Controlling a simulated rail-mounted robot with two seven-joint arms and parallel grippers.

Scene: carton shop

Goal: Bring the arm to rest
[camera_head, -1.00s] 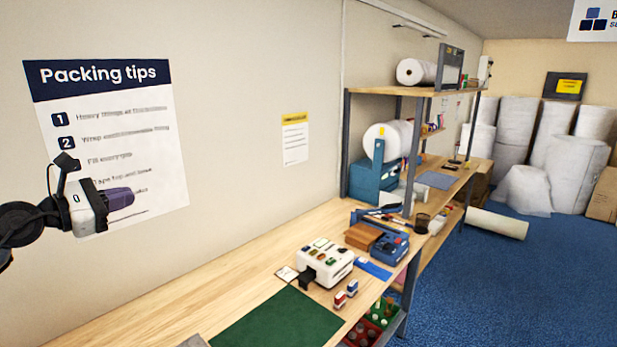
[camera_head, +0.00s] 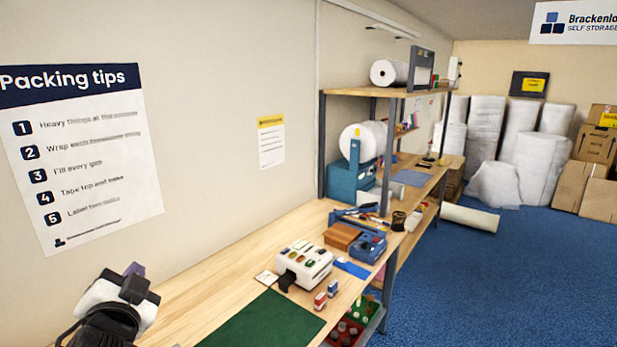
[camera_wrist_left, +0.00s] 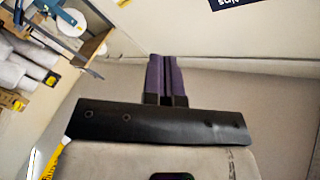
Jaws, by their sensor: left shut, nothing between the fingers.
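My left gripper (camera_head: 136,270) shows at the lower left of the head view, in front of the wall and near the left end of the wooden bench. In the left wrist view its purple fingers (camera_wrist_left: 161,78) are together with nothing between them. It touches nothing that I can see. My right gripper is not in view.
A long wooden bench (camera_head: 205,277) runs along the wall. On it are a green mat (camera_head: 262,322), a white device (camera_head: 304,263) and a blue device (camera_head: 369,246). A shelf unit (camera_head: 322,150) rises behind. Blue carpet (camera_head: 500,280) lies clear on the right.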

